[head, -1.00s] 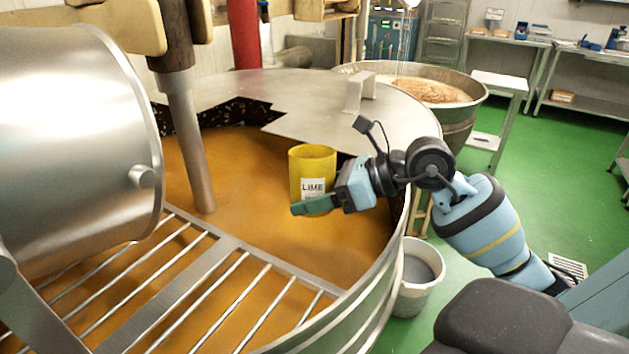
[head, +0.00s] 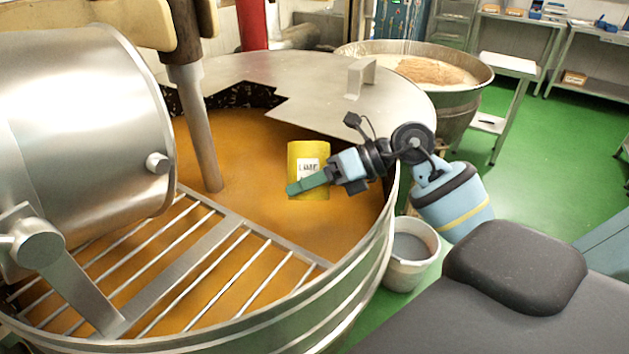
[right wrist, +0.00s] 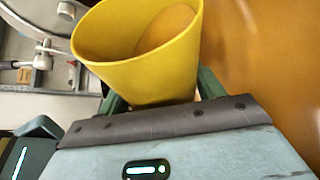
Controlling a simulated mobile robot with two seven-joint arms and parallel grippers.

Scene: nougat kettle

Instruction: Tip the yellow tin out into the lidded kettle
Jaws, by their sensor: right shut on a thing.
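The yellow tin (head: 309,160) with a white label is over the open part of the big steel kettle (head: 372,262). It leans, and its mouth hardly shows in the head view. My right gripper (head: 308,184) is shut on the tin's side. In the right wrist view the tin (right wrist: 150,75) sits between the fingers, its mouth showing a rounded orange-brown patch inside. I see nothing falling from it. The flat steel lid (head: 300,85) covers the kettle's back part; orange-brown mass (head: 255,165) fills the kettle below. My left gripper is not in view.
A bar grate (head: 190,265) covers the kettle's front. A steel drum (head: 75,130) and an upright shaft (head: 203,135) stand at the left. A lid handle (head: 360,76) rises behind my arm. A grey bucket (head: 411,250) stands on the floor at the right.

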